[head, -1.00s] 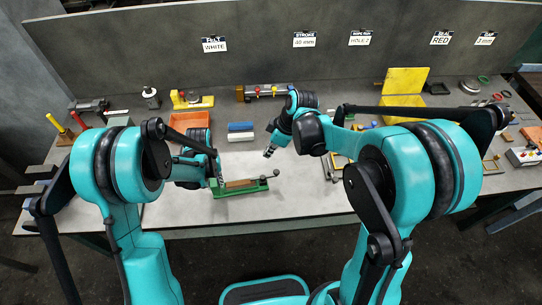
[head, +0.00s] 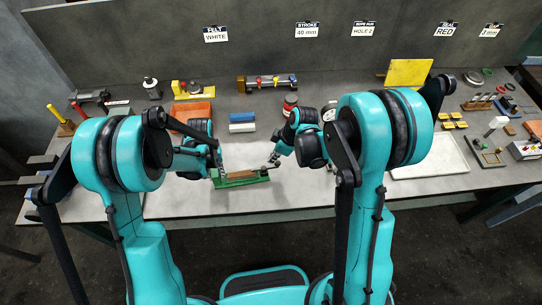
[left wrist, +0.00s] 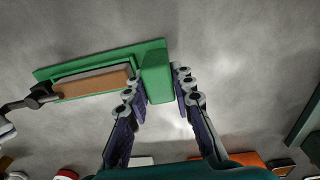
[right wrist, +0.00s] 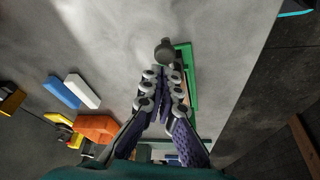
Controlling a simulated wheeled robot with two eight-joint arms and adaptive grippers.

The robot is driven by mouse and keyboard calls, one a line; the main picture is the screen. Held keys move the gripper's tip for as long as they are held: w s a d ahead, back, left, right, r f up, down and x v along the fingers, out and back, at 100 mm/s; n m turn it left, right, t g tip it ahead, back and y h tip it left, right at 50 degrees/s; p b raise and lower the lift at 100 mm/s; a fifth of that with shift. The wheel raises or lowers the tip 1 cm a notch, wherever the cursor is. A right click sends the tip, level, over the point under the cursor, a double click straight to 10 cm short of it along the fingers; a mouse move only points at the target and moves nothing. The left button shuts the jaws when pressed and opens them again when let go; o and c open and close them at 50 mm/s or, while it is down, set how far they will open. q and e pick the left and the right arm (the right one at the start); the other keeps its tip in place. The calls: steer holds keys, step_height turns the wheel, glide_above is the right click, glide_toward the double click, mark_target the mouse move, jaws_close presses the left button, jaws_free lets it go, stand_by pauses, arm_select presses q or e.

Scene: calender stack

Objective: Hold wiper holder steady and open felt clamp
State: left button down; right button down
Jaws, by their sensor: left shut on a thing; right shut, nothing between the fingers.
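The wiper holder is a long green base (head: 240,182) with a brown felt strip (left wrist: 92,83) along it. My left gripper (head: 217,168) is shut on the green end block (left wrist: 157,77), with a finger on each side of it. The felt clamp at the other end has a dark lever with a round grey knob (right wrist: 165,51). My right gripper (right wrist: 161,74) is shut and empty, its tips close to the knob and lever. I cannot tell whether they touch. The holder lies flat on the table. The right gripper (head: 273,160) partly hides the clamp in the head view.
Blue and white blocks (head: 242,122) and an orange tray (head: 193,112) stand behind the holder. A red-topped container (head: 290,103) is behind my right gripper. A pale tray (head: 430,158) lies to the right. The table in front of the holder is clear.

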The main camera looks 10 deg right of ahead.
steer(key=shift+s+m+t+h, duration=0.15)
steer(key=shift+s+m+t, duration=0.1)
steer(key=shift+m, duration=0.45)
steer(key=shift+s+m+t+h, duration=0.15)
steer(key=shift+s+m+t, duration=0.1)
steer(key=shift+m, duration=0.45)
steer(key=shift+s+m, duration=0.25)
steer(key=shift+m, duration=0.55)
steer(key=shift+s+a+m+t+h, duration=0.1)
steer(key=shift+s+m+t+h, duration=0.2)
steer(key=shift+m, duration=0.45)
steer(key=shift+s+a+m+t+h, duration=0.1)
steer(key=shift+s+m+t+h, duration=0.15)
steer(key=shift+m, duration=0.5)
steer(key=shift+s+a+m+h, duration=0.2)
steer(key=shift+m+h, duration=0.15)
steer(key=shift+m, duration=0.5)
steer(key=shift+s+a+m+h, duration=0.15)
steer(key=shift+m+h, duration=0.15)
steer(key=shift+m, duration=0.85)
steer(key=shift+s+a+m+h, duration=0.2)
steer(key=shift+m+h, duration=0.05)
steer(key=shift+m, duration=0.4)
steer(key=shift+s+a+m+h, duration=0.15)
steer(key=shift+m+h, duration=0.1)
steer(key=shift+m, duration=0.4)
steer(key=shift+w+a, duration=0.15)
steer(key=shift+w, duration=0.65)
steer(key=shift+w, duration=0.15)
